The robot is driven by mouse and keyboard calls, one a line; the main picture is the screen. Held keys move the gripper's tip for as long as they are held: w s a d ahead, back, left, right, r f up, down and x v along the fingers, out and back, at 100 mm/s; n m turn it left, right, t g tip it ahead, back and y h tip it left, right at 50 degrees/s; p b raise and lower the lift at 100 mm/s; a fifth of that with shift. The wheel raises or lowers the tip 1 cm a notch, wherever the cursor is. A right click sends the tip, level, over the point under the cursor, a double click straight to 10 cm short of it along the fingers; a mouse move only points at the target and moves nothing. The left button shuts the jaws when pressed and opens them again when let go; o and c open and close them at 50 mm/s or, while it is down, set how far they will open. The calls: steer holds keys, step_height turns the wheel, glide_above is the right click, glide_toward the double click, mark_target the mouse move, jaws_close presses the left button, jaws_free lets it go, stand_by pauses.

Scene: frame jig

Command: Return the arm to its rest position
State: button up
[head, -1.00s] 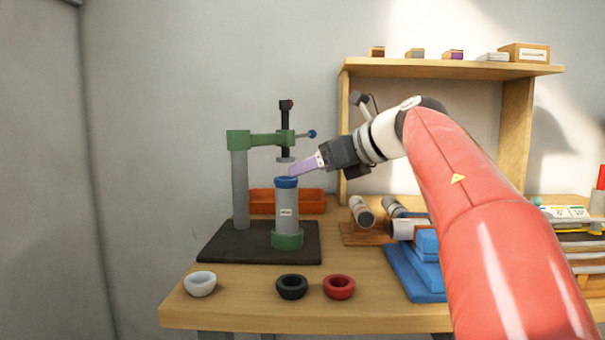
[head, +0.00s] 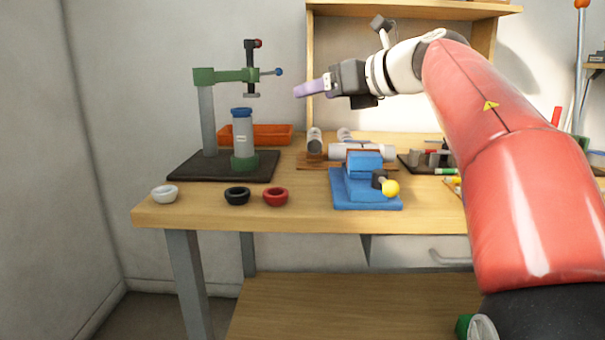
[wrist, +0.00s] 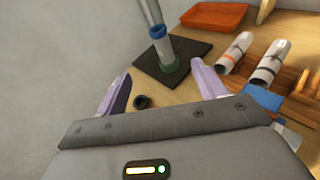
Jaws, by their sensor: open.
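My gripper (head: 312,88) is held in the air above the bench, to the right of the green press (head: 226,76). In the wrist view its two purple fingers (wrist: 160,92) are spread wide with nothing between them in their grip. A grey cylinder with a blue ring on top (head: 242,138) stands upright in a green base on the dark mat (head: 190,166). It also shows in the wrist view (wrist: 163,46), apart from the fingers.
White (head: 164,194), black (head: 237,196) and red (head: 276,197) rings lie along the bench's front edge. A blue vise (head: 365,185) with a yellow knob stands right of them. An orange tray (head: 258,134) lies behind the press. A wooden shelf (head: 400,8) stands at the back.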

steer(key=s+d+r+m+t+h, duration=0.1)
steer(key=s+d+r+m+t, duration=0.1)
steer(key=d+r+m+t, duration=0.8)
steer(key=s+d+f+m+g+h, duration=0.1)
steer(key=s+d+f+m+h, duration=0.2)
steer(key=f+m, duration=0.4)
steer(key=s+d+f+m+g+h, duration=0.1)
steer(key=s+d+f+m+h, duration=0.1)
steer(key=f+m+h, duration=0.5)
steer(key=s+d+f+m+g+h, duration=0.1)
steer(key=s+d+f+m+h, duration=0.3)
steer(key=m, duration=0.6)
steer(key=s+a+f+m+g+y, duration=0.1)
steer(key=s+a+f+m+g, duration=0.1)
steer(key=s+f, duration=0.4)
steer(key=s+a+f+m+g+y, duration=0.1)
steer(key=s+a+f+m+g, duration=0.2)
steer(key=f, duration=1)
steer(key=s+a+f+m+g+y, duration=0.2)
steer(key=s+f+m+g, duration=0.3)
steer(key=s+f, duration=0.5)
steer(key=shift+a+f+m+g, duration=0.15)
steer(key=shift+a+m+g, duration=0.15)
steer(key=shift+g, duration=0.4)
